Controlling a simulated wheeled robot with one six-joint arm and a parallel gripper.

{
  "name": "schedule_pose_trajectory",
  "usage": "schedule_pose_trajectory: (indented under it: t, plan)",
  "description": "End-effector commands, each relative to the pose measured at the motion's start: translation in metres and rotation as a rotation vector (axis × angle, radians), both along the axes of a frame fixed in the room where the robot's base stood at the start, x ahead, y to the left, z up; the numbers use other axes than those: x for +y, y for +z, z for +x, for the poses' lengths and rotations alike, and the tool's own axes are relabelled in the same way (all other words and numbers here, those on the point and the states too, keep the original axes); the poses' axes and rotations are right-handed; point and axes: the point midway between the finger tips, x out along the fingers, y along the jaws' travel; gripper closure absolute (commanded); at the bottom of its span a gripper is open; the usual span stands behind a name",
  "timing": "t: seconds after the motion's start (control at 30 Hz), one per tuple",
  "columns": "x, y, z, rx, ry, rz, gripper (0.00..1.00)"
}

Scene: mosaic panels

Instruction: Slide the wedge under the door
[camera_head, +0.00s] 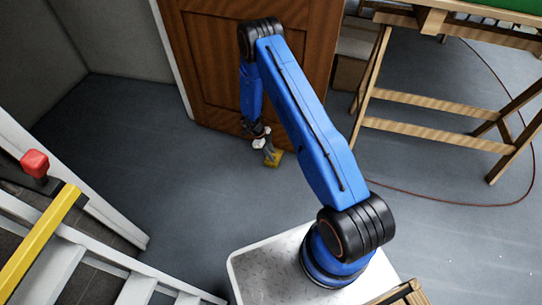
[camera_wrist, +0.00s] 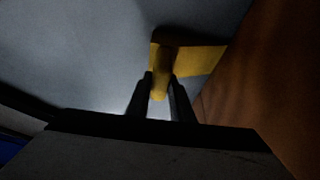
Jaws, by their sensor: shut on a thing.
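A yellow wedge (camera_head: 275,157) is at the tip of my gripper (camera_head: 267,152), low near the floor in front of the brown wooden door (camera_head: 222,70). In the wrist view my gripper (camera_wrist: 163,85) is shut on the wedge (camera_wrist: 202,60), with one dark finger on each side of its narrow near part. The wedge's wider part extends to the right, toward the door (camera_wrist: 275,75). I cannot tell whether it touches the door or the floor. The door's lower edge is partly hidden by my arm.
A wooden trestle table (camera_head: 440,105) stands to the right of the door, with a thin red cable (camera_head: 480,204) on the floor. A pale ladder (camera_head: 65,265) and a yellow bar (camera_head: 38,240) are at lower left. The grey floor (camera_head: 130,140) left of the door is clear.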

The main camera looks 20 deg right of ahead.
Motion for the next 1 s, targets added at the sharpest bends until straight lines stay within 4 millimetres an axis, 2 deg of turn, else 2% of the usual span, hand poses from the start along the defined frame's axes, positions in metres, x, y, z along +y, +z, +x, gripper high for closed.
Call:
schedule_pose_trajectory:
  t: [1.0]
  plan:
    - [-0.011,0.000,0.013,-0.001,0.000,-0.001,1.00]
